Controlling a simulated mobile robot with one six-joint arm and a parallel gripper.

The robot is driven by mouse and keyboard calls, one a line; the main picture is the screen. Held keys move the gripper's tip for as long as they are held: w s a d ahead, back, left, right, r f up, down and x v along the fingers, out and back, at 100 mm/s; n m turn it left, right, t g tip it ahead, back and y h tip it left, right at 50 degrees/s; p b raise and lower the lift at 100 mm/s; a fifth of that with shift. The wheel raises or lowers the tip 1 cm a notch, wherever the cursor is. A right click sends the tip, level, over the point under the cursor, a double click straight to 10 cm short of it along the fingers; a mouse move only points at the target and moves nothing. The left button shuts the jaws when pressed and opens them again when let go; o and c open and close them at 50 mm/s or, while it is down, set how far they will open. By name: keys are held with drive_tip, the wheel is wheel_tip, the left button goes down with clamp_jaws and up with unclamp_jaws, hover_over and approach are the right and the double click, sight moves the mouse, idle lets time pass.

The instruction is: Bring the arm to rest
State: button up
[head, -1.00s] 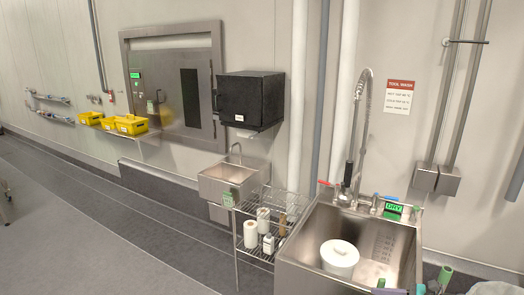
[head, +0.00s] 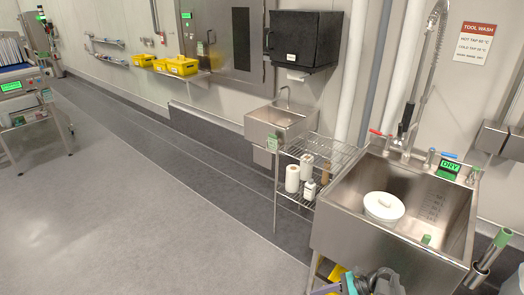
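At the bottom edge of the head view, in front of the sink, is a dark grey rounded part with purple and green pieces beside it. It looks like the end of my arm, my gripper (head: 338,288), but the frame cuts it off. I cannot tell whether it is open or shut, and no held thing can be made out. Most of my arm is out of view. The steel sink (head: 345,235) is just beyond it, and a white lidded tub (head: 384,207) sits in its basin.
A wire rack (head: 327,150) with rolls and bottles stands left of the sink. A hand basin (head: 262,128), a black wall box (head: 300,42) and yellow bins (head: 182,66) line the wall. A conveyor stand (head: 22,98) is far left. The grey floor (head: 150,200) between is clear.

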drive_tip(key=s+a+f+n+g+h+b, duration=0.35)
drive_tip(key=s+a+f+n, duration=0.2)
drive_tip(key=s+f, duration=0.45)
drive_tip(key=s+a+f+n+g+h+b, duration=0.35)
drive_tip(key=s+a+f+n, duration=0.2)
drive_tip(key=s+f, duration=0.5)
drive_tip(key=s+d+f+n+t+h, duration=0.1)
drive_tip(key=d+n+h, duration=0.4)
drive_tip(key=n, duration=0.5)
drive_tip(key=shift+s+d+f+b, duration=0.3)
drive_tip(key=shift+s+d+f, duration=0.35)
drive_tip(key=shift+d+f, duration=0.75)
